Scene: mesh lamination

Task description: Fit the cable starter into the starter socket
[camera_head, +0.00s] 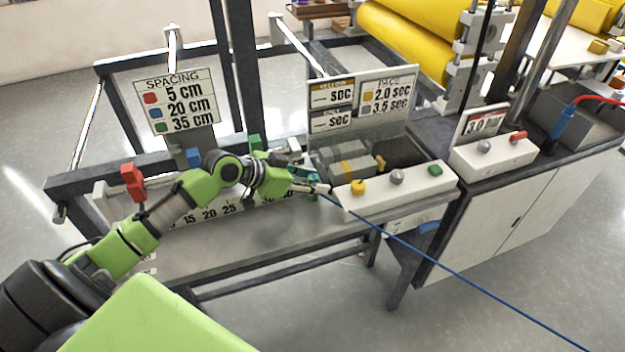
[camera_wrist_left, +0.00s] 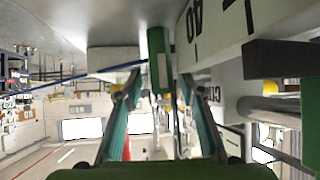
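A blue cable (camera_head: 440,257) runs from the lower right of the head view up to my left gripper (camera_head: 322,188). It also shows in the left wrist view (camera_wrist_left: 75,76), ending at the fingertips. My left gripper (camera_wrist_left: 158,85) appears shut on the cable's end, the cable starter, which the fingers largely hide. A green block with a white face (camera_wrist_left: 157,60) shows between or just beyond the fingertips; I cannot tell which. The gripper is level, at the left end of the white button box. I cannot make out the starter socket. My right gripper is not in view.
The white button box (camera_head: 400,190) with yellow, grey and green buttons lies just right of the gripper. Grey and yellow blocks (camera_head: 350,163) sit behind it. Red (camera_head: 132,181), blue (camera_head: 193,157) and green (camera_head: 256,142) markers stand along the numbered rail. The bench front (camera_head: 240,245) is clear.

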